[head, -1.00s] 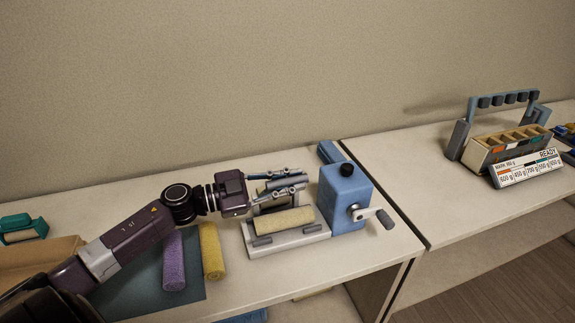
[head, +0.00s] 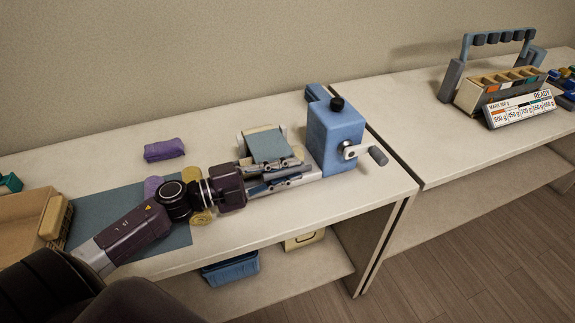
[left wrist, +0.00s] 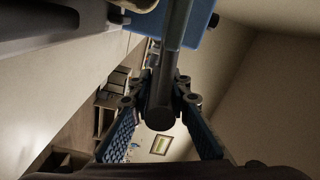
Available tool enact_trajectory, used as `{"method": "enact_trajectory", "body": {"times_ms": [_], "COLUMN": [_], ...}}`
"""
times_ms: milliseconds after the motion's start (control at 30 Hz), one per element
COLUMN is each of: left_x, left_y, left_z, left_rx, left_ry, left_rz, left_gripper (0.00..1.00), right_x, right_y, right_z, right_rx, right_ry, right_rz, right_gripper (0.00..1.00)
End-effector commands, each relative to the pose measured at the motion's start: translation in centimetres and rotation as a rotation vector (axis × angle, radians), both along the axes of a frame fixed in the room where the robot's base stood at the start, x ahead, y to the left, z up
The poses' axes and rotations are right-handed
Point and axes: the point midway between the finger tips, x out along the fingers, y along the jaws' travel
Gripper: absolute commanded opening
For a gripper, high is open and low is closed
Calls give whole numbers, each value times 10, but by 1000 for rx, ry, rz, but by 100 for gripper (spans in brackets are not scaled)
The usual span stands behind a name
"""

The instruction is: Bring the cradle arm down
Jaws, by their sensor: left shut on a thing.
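The blue machine box (head: 335,135) stands on the table, with a black knob on top and a crank handle (head: 364,153) on its right side. Left of it is a cradle with a blue-grey panel (head: 268,146) facing up. My left gripper (head: 290,176) is at the front of the cradle, low over the machine's base. It is shut on a dark round bar (left wrist: 159,108), which I take to be the cradle arm's handle; the left wrist view shows the bar between the two fingers. My gripper hides most of the base and the cream roll. My right gripper is not in view.
A teal mat (head: 110,215) lies left, with a purple roll and a yellow roll (head: 200,217) partly under my arm. A purple block (head: 164,150) lies behind. A tan tray (head: 28,222) is at far left. A compartment rack (head: 500,92) and label sign stand on the right table.

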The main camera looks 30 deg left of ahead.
Motion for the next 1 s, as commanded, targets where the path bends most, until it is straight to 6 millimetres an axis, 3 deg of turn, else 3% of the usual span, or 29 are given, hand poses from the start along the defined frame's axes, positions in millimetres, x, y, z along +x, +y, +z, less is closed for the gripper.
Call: {"method": "enact_trajectory", "body": {"times_ms": [200, 667, 700, 800, 1000], "left_x": [-1, 0, 0, 0, 0], "left_y": [0, 0, 0, 0, 0], "left_z": [-11, -12, -12, -12, -11], "left_rx": [-2, -4, -4, -3, -4], "left_ry": [7, 7, 7, 7, 5], "left_rz": [1, 2, 2, 2, 2], "left_gripper": [0, 0, 21, 32, 34], "right_x": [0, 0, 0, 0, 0], "right_y": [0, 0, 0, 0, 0], "right_z": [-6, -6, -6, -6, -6], "right_rx": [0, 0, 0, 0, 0], "right_ry": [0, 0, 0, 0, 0], "right_rz": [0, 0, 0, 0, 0], "right_gripper": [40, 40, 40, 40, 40]}}
